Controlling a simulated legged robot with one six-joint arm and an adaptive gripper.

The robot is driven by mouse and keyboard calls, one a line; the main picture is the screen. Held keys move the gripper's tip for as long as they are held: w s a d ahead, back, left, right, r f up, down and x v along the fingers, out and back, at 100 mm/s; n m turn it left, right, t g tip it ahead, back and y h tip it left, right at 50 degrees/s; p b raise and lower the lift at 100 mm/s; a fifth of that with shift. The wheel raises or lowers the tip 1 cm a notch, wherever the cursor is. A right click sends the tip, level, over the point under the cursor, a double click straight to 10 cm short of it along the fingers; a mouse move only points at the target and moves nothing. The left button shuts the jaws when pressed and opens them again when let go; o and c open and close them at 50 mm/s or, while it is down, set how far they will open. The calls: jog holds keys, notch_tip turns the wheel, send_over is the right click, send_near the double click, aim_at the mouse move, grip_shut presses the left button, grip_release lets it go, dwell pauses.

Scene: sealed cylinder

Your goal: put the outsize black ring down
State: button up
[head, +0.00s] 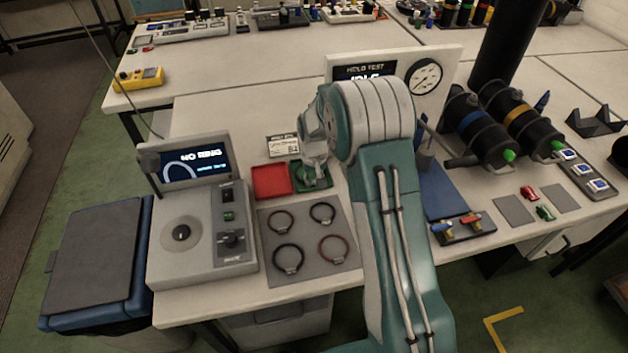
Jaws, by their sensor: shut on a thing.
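My gripper (316,178) is at the end of my teal arm, low over the green tray (296,187), with its fingers partly hidden by the wrist. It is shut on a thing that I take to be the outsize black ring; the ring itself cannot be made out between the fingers. The red tray (271,181) is just left of the green one and looks empty.
A ring gauge station (202,240) with a screen reading "NO RING" stands left of the mat. A gauge panel (428,75) stands behind my arm. Black cylinders (480,130), a blue stand (440,190) and small valves are to the right.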

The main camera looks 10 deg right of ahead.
jog(key=o, duration=0.9)
jog(key=shift+d+f, duration=0.1)
